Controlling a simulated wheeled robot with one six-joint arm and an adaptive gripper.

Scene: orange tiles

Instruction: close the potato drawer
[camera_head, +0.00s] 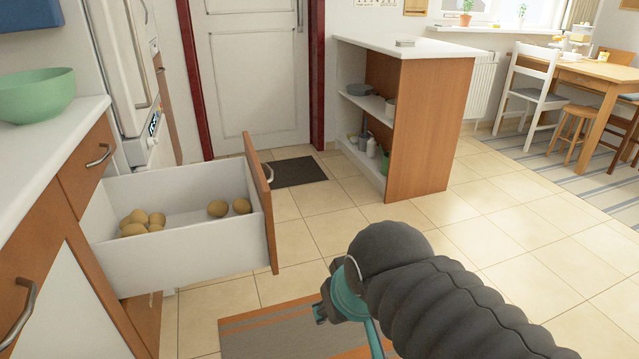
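The potato drawer (180,252) is pulled well out of the wooden cabinet on the left. It has white walls and a wooden front (261,203) with a metal handle (267,172) facing right. Several potatoes (140,222) lie at its left end, and two more potatoes (228,207) lie near the front. My gripper (322,314) is partly in view at the bottom centre, right of the drawer front and apart from it. My dark arm covers much of it, so its fingers cannot be judged.
A green bowl (36,96) stands on the white counter (50,142). A striped rug (270,333) lies on the tiled floor below. A shelf unit (432,128) stands beyond. Open floor (330,222) lies between the drawer and that unit.

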